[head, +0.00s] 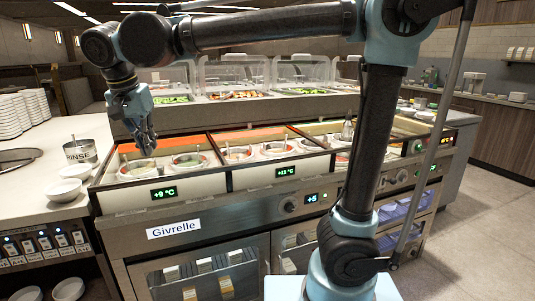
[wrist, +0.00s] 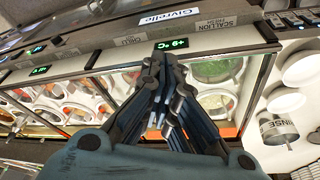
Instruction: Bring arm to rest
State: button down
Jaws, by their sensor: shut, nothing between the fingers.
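My gripper (head: 146,150) hangs from the arm above the left sauce well section (head: 138,195), with its fingers pointing down. In the wrist view my gripper (wrist: 164,58) has its fingertips together and nothing shows between them. The wells hold round white pots with sauces, and some pots have utensils standing in them. A +9 °C display sits on the left section's front, and it also shows in the wrist view (wrist: 171,44). The arm is raised and bent, reaching left across the counter from the column on the right.
A rinse container (head: 80,152) and white bowls (head: 65,190) stand left of the wells. Stacked plates (head: 10,117) are at far left. Clear covers (head: 235,72) stand over food trays behind the wells. Open floor (head: 490,215) lies to the right.

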jog(key=w+d+f, duration=0.3)
jog(key=w+d, duration=0.2)
jog(key=d, duration=0.4)
jog(key=w+d+f+g, duration=0.1)
jog(key=w+d+f, duration=0.25)
jog(key=d, duration=0.65)
jog(key=w+d+f, duration=0.3)
jog(key=w+d, duration=0.2)
jog(key=d, duration=0.4)
jog(key=s+d+f, duration=0.4)
jog(key=d+f, duration=0.5)
jog(key=d, duration=0.2)
jog(key=s+d+f+n, duration=0.1)
jog(key=s+d+f, duration=0.3)
jog(key=d+f, duration=0.5)
jog(key=shift+d, duration=0.85)
